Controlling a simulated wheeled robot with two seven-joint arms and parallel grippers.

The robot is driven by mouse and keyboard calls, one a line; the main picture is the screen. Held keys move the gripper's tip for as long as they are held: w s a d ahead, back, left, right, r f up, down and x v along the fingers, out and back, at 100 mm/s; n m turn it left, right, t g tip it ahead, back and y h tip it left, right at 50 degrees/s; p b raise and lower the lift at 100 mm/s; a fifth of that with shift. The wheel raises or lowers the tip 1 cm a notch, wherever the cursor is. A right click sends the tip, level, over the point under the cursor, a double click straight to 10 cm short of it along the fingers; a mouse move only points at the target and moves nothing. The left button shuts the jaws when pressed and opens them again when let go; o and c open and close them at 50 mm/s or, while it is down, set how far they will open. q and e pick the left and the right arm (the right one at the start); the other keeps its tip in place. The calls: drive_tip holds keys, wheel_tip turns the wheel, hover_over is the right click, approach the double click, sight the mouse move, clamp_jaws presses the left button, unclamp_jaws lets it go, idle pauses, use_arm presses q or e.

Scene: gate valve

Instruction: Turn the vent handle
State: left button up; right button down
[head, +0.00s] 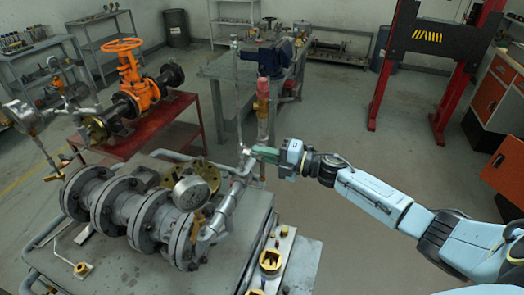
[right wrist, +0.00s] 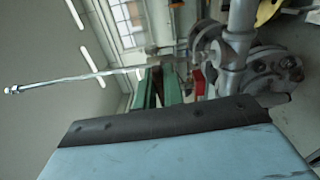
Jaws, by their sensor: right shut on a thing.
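The vent is a thin bright upright pipe (head: 238,95) that rises from a small fitting on the grey pipework of the near bench. In the right wrist view this pipe (right wrist: 80,80) runs sideways to the left. My right gripper (head: 254,152) reaches in from the right at the foot of the pipe. Its green fingers (right wrist: 160,86) are shut at the small vent handle, a red part (right wrist: 198,82) showing beside them. The fingers hide much of the handle, so its exact angle is unclear. My left gripper is not in view.
A pressure gauge (head: 191,193) and flanged grey pipe (head: 130,212) stand left of my gripper. An orange valve (head: 128,70) sits on a red table behind. A blue-topped unit (head: 274,58) stands on the back bench. Open floor (head: 370,165) lies to the right.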

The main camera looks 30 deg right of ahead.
drive_tip(key=shift+m, duration=0.4)
drive_tip(key=c, duration=1.5)
unclamp_jaws()
drive_tip(key=shift+d, duration=0.1)
drive_tip(key=b+v, duration=0.2)
drive_tip(key=v, duration=1.1)
drive_tip(key=shift+s+b, duration=0.2)
drive_tip(key=shift+b, duration=0.2)
